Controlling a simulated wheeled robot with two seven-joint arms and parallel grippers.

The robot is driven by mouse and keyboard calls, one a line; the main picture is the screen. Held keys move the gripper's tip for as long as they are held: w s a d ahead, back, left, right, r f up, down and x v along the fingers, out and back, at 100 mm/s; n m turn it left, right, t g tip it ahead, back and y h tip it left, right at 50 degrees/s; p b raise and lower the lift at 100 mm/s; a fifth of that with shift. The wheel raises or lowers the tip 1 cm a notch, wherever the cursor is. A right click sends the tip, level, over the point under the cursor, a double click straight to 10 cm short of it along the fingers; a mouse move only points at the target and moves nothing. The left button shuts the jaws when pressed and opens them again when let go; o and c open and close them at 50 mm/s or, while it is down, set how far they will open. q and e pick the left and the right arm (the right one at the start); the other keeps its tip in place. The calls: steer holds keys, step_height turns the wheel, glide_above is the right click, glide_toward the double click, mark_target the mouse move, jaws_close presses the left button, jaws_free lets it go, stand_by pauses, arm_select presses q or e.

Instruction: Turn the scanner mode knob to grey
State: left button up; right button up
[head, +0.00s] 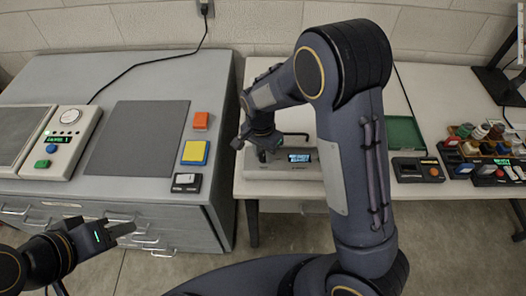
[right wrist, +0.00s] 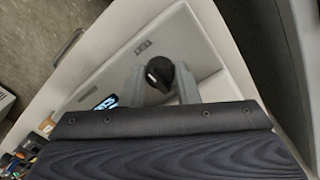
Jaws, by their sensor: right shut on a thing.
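The scanner (head: 283,174) is a light grey box with a small lit display (head: 300,158), standing on the white table behind my right arm. In the right wrist view, its round black mode knob (right wrist: 159,72) has a pale mark on its left side. My right gripper (head: 265,148) reaches down onto the scanner. In the right wrist view, its two grey fingers are on either side of the knob, shut on it. My arm hides part of the scanner, and the mode labels cannot be read. My left gripper (head: 128,231) is low at the left, in front of the grey cabinet, away from the scanner.
On the white table to the right are a green tray (head: 404,133), a small dark device (head: 418,169) and several small jars.

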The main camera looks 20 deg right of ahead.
steer(key=shift+n, duration=0.3)
steer(key=n+b, duration=0.1)
steer(key=n, duration=0.3)
steer(key=n+b, duration=0.1)
steer(key=n, duration=0.3)
steer(key=shift+s+n, duration=0.1)
steer(key=shift+n, duration=0.3)
steer(key=n+b, duration=0.1)
steer(key=n, duration=0.3)
steer(key=shift+d+n+t, duration=0.1)
steer(key=shift+n+t, duration=0.2)
steer(key=shift+n, duration=1.9)
steer(key=o, duration=1)
